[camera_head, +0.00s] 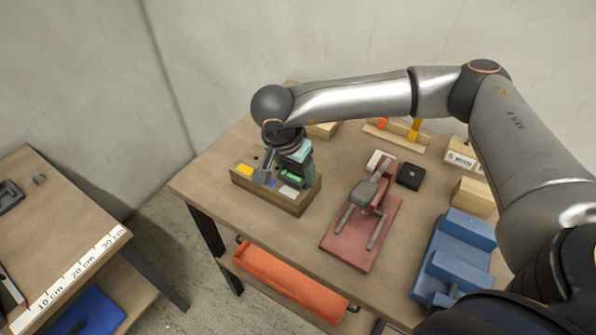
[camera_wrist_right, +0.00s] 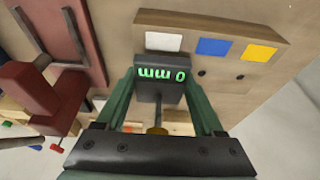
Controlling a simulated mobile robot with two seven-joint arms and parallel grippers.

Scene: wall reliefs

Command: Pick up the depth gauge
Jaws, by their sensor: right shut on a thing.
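The depth gauge (camera_wrist_right: 160,88) is a dark block with a green "0 mm" readout, upside down in the wrist view, and a brass-coloured stem. My right gripper (camera_head: 284,172) is shut on it, one green finger on each side. In the head view the gripper hides most of the gauge; only its green readout (camera_head: 291,178) shows clearly. The gauge is at a wooden block (camera_head: 290,203) with white, blue and yellow squares and small dark holes. I cannot tell whether it touches the block. My left gripper is not in view.
Right of the block stands a red fixture (camera_head: 346,248), with a black box (camera_head: 410,176) behind it and a blue fixture (camera_head: 459,245) further right. An orange tray (camera_head: 290,280) is on the lower shelf. A second table (camera_head: 60,225) with a printed scale stands left.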

